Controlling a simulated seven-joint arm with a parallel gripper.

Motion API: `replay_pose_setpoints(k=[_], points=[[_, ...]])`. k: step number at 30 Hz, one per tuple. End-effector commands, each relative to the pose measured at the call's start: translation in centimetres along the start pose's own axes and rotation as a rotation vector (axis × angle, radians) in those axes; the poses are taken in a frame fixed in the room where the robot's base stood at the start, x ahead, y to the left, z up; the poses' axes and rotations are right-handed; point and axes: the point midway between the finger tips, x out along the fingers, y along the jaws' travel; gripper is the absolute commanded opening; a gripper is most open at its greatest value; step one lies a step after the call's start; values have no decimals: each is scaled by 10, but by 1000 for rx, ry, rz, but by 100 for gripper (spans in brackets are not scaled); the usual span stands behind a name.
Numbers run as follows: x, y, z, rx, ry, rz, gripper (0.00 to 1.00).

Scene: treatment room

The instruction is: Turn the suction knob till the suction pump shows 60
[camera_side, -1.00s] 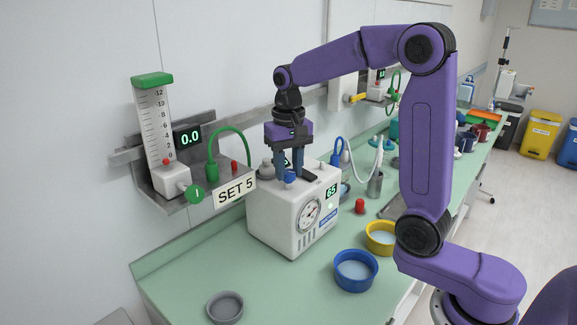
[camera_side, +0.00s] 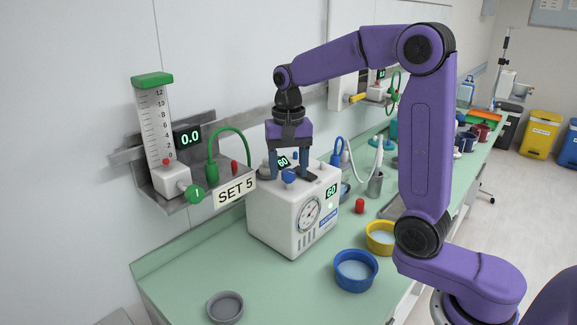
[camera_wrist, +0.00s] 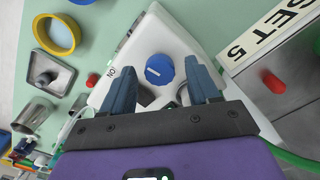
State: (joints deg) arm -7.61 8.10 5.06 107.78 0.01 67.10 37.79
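The suction pump (camera_side: 276,215) is a white box on the green counter, with a round gauge on its front. Its front display (camera_side: 331,191) reads 60, and a small display (camera_side: 284,161) seen between my fingers also reads 60. The blue suction knob (camera_side: 289,176) is on top of the pump; it also shows in the wrist view (camera_wrist: 159,70) with a white mark. My gripper (camera_side: 293,174) is over the pump, pointing down. Its fingers are open, one on each side of the knob, with a clear gap to it in the wrist view.
A flowmeter (camera_side: 160,130) on the wall rail reads 0.0, above a "SET 5" label (camera_side: 235,192). A blue bowl (camera_side: 355,284), a yellow bowl (camera_side: 381,250) and a grey bowl (camera_side: 225,308) stand on the counter. The counter's front left is mostly clear.

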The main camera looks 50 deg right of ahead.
Motion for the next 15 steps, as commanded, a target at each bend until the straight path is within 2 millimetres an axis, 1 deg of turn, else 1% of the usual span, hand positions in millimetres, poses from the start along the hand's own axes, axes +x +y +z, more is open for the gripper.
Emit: replay_pose_setpoints(k=[5,8,11,15], points=[[0,0,0,0,0,0,60],[-3,0,0,-1,0,0,60],[-13,0,-1,-1,3,-2,60],[-37,-1,-1,0,5,-4,60]])
